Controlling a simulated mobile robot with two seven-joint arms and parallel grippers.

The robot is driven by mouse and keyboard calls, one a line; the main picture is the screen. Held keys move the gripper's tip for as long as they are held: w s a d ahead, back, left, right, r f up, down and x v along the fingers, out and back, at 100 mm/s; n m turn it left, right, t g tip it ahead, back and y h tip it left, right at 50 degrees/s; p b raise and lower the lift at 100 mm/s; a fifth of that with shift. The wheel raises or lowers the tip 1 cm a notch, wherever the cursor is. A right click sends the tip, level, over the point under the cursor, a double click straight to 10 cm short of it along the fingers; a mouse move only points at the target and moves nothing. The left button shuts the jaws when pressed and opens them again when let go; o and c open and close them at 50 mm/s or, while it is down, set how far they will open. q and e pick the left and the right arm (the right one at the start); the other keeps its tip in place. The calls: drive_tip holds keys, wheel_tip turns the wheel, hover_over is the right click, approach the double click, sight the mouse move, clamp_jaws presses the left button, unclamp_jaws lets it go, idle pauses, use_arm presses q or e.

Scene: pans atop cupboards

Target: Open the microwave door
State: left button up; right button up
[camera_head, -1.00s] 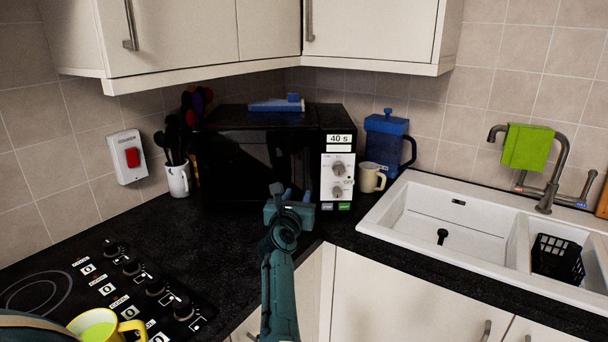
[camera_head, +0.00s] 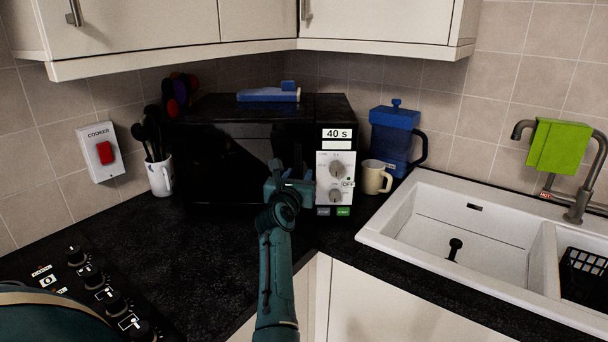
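The black microwave (camera_head: 230,108) stands in the counter corner, its dark glossy door (camera_head: 225,165) facing me and looking shut. Its white control panel (camera_head: 336,165), with two knobs and a "40 s" display, is to the right of the door. My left gripper (camera_head: 291,176) is in front of the door's right edge, beside the panel. Its two fingertips look apart, pointing at the door. The gripper and dark shading hide any handle there, and I cannot tell whether the fingers touch it. My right gripper is not in view.
A white utensil mug (camera_head: 160,178) stands left of the microwave. A cream mug (camera_head: 375,177) and blue jug (camera_head: 394,140) stand close on its right. The white sink (camera_head: 400,215) is further right. Black counter (camera_head: 150,235) in front of the door is clear.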

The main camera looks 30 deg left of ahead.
use_arm(q)
drive_tip(key=shift+r, duration=0.1)
drive_tip(key=shift+c, duration=0.2)
clamp_jaws()
idle(0.4)
